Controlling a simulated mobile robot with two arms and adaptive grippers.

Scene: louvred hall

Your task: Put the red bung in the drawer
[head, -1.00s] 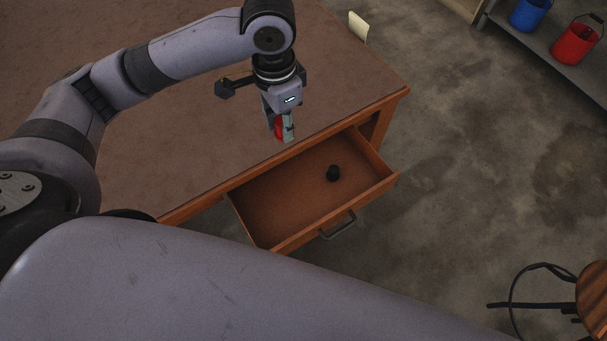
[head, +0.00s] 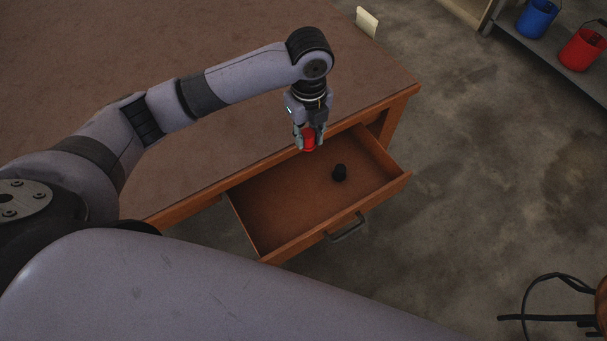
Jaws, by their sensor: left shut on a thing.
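The red bung (head: 309,141) is held between the fingers of my left gripper (head: 309,145), which is shut on it. The gripper points down near the table's front edge, at the back side of the open drawer (head: 285,205) in the head view. The bung appears above the drawer's back part; its exact height is hard to tell. My right gripper is not in view.
The brown table top (head: 180,50) is bare around my arm. The drawer's handle (head: 346,228) faces the open concrete floor. A blue bucket (head: 537,18) and a red bucket (head: 582,49) stand on a shelf at upper right. A stool (head: 601,305) shows at lower right.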

